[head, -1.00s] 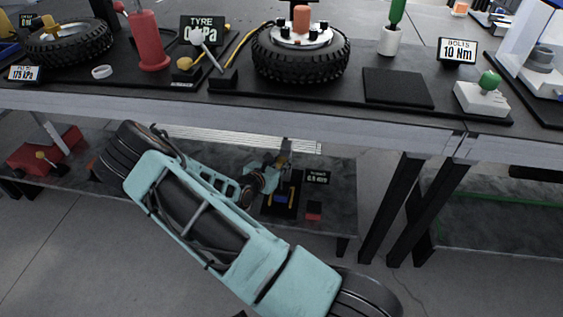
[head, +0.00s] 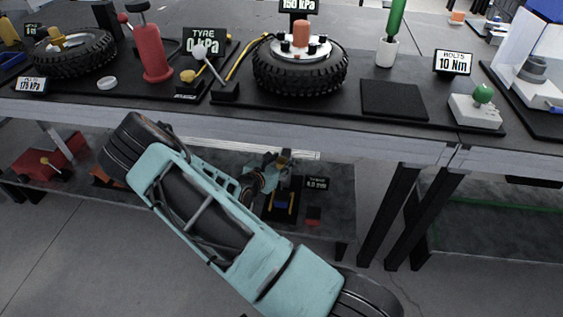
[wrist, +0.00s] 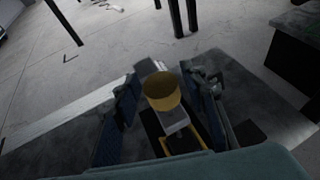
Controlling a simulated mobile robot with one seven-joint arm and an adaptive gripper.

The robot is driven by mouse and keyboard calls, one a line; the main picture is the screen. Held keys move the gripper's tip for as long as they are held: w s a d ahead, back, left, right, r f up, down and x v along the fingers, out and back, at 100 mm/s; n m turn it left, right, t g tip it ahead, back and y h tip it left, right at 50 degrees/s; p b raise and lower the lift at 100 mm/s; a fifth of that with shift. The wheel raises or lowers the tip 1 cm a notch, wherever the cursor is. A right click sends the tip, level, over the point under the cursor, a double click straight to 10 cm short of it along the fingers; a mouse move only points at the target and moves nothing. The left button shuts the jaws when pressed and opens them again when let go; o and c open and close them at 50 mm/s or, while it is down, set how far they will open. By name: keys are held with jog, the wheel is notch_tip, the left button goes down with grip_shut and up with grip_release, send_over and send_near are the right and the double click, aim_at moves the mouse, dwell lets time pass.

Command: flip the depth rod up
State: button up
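A small gauge stand (head: 281,207) with a dark base and a blue and yellow part is on the lower shelf. In the wrist view a brass-coloured round cap (wrist: 162,92) tops a pale grey post (wrist: 173,120), which looks like the depth rod; its lower end and tilt are hard to tell. My gripper (head: 272,172) is at the top of the stand. In the wrist view my gripper (wrist: 165,100) is open, with one dark blue finger on each side of the cap. Small gaps seem to show; contact cannot be told.
The bench top (head: 340,125) overhangs the lower shelf (head: 335,200). A small sign (head: 317,183) and a red block (head: 313,214) are right of the stand. A red box (head: 45,165) lies at the shelf's left. Bench legs (head: 410,215) stand to the right.

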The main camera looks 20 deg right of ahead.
jog(key=shift+a, duration=0.1)
jog(key=v, duration=1.1)
jog(key=shift+s+a+r, duration=0.2)
jog(key=shift+s+r, duration=0.05)
